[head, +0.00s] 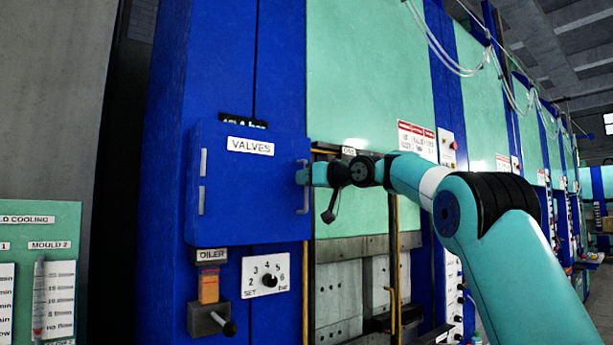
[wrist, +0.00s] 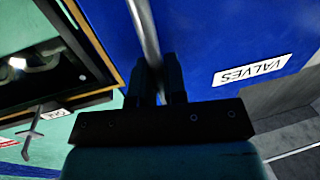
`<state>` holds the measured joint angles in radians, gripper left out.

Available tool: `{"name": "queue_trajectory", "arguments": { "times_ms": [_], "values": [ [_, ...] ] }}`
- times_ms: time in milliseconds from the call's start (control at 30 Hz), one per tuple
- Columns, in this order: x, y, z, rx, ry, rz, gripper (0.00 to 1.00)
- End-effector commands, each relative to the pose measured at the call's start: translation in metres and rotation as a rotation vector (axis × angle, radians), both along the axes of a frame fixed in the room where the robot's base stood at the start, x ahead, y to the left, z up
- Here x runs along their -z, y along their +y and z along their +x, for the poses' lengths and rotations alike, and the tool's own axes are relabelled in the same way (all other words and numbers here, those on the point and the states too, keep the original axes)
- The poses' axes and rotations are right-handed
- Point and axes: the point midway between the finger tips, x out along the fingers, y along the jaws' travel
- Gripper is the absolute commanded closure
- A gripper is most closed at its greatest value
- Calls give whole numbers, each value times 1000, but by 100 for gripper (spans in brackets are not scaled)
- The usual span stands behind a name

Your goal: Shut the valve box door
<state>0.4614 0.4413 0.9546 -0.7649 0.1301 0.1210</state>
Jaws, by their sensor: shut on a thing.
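The blue valve box door (head: 247,190) bears a white VALVES label and sits at the left of the press in the head view, hinges on its left. It looks flush or nearly flush with the box; I cannot tell if a gap is left. Its grey bar handle (head: 303,187) stands upright at the door's right edge. My gripper (head: 303,176) reaches in from the right and is shut on the handle. In the wrist view the two dark fingers (wrist: 160,80) close around the handle bar (wrist: 147,35), with the blue door (wrist: 215,45) to the right.
Below the door are the oiler (head: 209,290) and a dial plate (head: 266,276). A dark lever (head: 330,208) hangs just right of the handle, under my arm. The press opening (head: 355,280) lies to the right. A mould cooling panel (head: 40,270) stands at lower left.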

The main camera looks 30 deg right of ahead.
Motion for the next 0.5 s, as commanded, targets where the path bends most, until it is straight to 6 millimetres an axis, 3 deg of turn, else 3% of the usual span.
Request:
{"name": "queue_trajectory", "arguments": {
  "times_ms": [333,367,400,500],
  "values": [
    [-2,-3,1,3,-9,2,100],
    [-2,-3,0,3,-9,2,85],
    [-2,-3,0,3,-9,2,79],
    [-2,-4,0,4,-8,1,79]
  ]
}}
